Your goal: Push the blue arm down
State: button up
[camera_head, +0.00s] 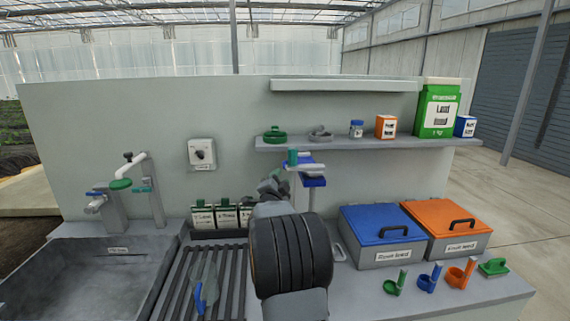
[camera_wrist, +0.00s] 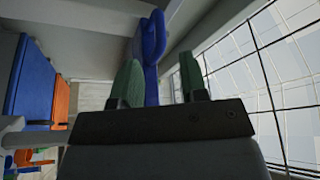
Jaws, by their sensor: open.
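The blue arm (camera_head: 314,181) shows in the head view on a pale wall fixture (camera_head: 304,167) below the shelf, just right of my gripper's end. In the wrist view the blue arm (camera_wrist: 152,48) is a long looped lever. It appears in line with the gap between the green fingertips of my gripper (camera_wrist: 160,85). My gripper is open and holds nothing. I cannot tell whether a fingertip touches the arm. In the head view my own wrist hides part of my gripper and the area below the fixture.
A blue-lidded bin (camera_head: 382,223) and an orange-lidded bin (camera_head: 446,215) stand on the counter at right. The shelf (camera_head: 365,143) holds boxes and small items above. A sink (camera_head: 75,270), tap (camera_head: 138,170) and slatted drain (camera_head: 180,285) lie at left.

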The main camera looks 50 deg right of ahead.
aim_at(285, 164)
jog(key=p+x, duration=0.2)
jog(key=x, duration=0.6)
jog(key=shift+c, duration=0.5)
jog(key=shift+r, duration=0.2)
grip_shut()
